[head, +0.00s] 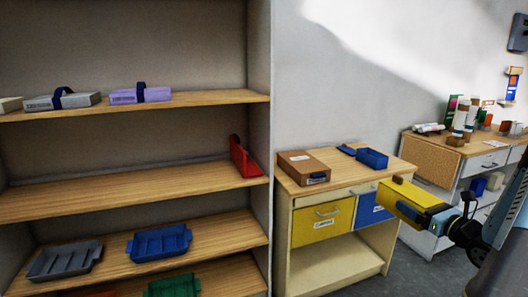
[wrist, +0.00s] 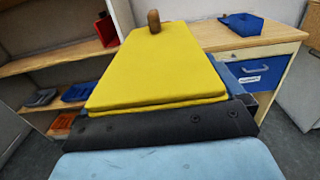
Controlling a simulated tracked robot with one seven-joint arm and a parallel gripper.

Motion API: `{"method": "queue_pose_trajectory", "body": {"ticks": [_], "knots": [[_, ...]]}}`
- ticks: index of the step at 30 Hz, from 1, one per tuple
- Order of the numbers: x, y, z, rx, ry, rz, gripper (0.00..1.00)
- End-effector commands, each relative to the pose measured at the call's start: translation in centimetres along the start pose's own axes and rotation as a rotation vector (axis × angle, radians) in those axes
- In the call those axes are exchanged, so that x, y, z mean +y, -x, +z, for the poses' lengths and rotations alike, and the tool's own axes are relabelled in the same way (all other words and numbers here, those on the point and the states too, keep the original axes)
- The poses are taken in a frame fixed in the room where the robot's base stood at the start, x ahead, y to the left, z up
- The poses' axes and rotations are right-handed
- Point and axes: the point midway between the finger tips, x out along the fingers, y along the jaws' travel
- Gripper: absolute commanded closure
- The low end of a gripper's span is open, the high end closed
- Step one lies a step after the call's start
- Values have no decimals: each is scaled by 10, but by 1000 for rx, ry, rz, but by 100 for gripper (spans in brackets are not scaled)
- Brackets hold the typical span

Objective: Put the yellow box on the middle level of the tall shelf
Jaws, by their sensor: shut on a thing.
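The yellow box (head: 412,196) is held in my gripper (head: 436,218) at the right, in front of the small wooden table. In the wrist view the yellow box (wrist: 160,65) fills the middle, with a brown knob at its far end. My gripper's dark jaw (wrist: 160,132) is against its near end; the other contact is hidden. The tall shelf (head: 258,60) stands at the left, well apart from the box. Its board with a red bin (head: 244,160) at the right end (head: 110,190) is otherwise bare.
The board above holds a grey box (head: 62,101) and a purple box (head: 140,95). The board below holds a grey tray (head: 65,261) and a blue tray (head: 160,242). The small table (head: 340,182) carries a brown box (head: 303,167) and a blue bin (head: 372,158).

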Motion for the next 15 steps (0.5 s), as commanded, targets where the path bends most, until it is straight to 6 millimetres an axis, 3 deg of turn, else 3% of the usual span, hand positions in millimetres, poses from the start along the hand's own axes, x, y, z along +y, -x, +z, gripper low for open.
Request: {"method": "queue_pose_trajectory", "body": {"ticks": [8,15], "knots": [[-1,-22,-16,-11,0,15,37],[4,-59,-44,-25,-2,41,37]]}}
